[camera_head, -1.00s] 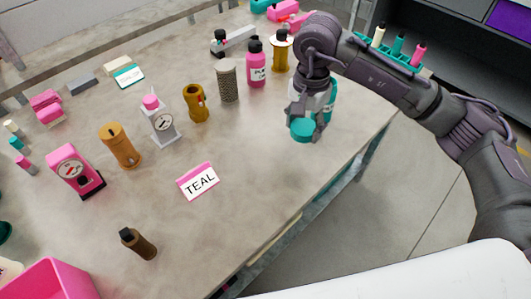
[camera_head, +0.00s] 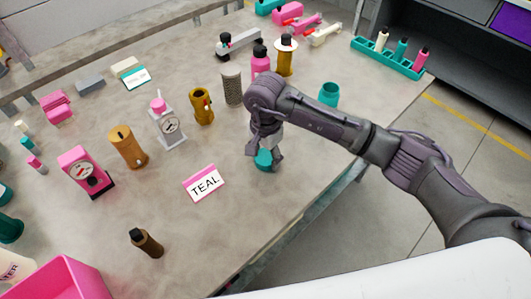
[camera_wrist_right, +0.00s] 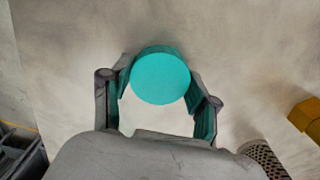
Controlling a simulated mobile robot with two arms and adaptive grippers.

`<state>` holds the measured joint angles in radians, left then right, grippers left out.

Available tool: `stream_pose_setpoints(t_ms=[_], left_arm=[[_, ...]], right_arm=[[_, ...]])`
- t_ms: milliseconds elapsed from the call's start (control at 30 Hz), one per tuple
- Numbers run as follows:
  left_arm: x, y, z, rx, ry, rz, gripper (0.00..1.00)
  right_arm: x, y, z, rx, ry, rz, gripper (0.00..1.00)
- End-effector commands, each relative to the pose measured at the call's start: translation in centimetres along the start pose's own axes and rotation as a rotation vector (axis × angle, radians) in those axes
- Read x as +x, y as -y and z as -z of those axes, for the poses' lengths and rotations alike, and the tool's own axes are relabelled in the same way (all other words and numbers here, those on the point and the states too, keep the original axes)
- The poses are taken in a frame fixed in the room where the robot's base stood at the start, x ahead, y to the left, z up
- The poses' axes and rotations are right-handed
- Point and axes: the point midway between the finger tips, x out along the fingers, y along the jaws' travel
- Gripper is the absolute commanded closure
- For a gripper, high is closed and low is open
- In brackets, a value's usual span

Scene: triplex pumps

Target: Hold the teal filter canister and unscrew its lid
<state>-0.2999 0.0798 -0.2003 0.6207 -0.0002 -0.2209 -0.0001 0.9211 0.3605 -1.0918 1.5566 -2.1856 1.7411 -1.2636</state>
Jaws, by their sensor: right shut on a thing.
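The teal filter canister (camera_head: 329,93) stands upright on the table near its right edge, apart from my gripper, and its top looks open. My right gripper (camera_head: 264,152) points down over the table, to the left of and nearer than the canister. It is shut on a round teal lid (camera_head: 264,160). In the right wrist view the lid (camera_wrist_right: 160,76) shows as a flat disc between the two fingers (camera_wrist_right: 160,98). I cannot tell whether the lid touches the table. My left gripper is not in view.
A pink-edged TEAL sign (camera_head: 204,184) stands left of my right gripper. A perforated cylinder (camera_head: 232,88), an ochre housing (camera_head: 202,106) and a pink bottle (camera_head: 260,60) stand behind. A teal rack (camera_head: 390,58) is at the back right. The front middle is clear.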

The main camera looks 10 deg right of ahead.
Motion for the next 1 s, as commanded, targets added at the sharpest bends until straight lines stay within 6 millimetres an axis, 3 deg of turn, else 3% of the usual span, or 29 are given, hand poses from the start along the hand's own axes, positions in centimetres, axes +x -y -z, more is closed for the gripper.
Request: stream_pose_setpoints(t_ms=[267,300,400,767,867,1000], left_arm=[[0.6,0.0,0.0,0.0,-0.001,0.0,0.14],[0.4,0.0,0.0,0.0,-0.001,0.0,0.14],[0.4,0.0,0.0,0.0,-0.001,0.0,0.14],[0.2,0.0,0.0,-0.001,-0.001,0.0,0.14],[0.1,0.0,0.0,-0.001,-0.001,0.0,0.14],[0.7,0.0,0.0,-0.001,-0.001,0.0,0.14]], right_arm=[[0.5,0.0,0.0,0.001,-0.001,0.001,0.82],[0.3,0.0,0.0,0.001,0.0,0.001,0.34],[0.2,0.0,0.0,0.001,0.0,0.0,0.17],[0.0,0.0,0.0,0.001,0.0,0.0,0.15],[-0.6,0.1,0.1,0.0,-0.001,0.003,0.15],[-3.0,0.1,0.2,-0.001,-0.004,0.006,0.15]])
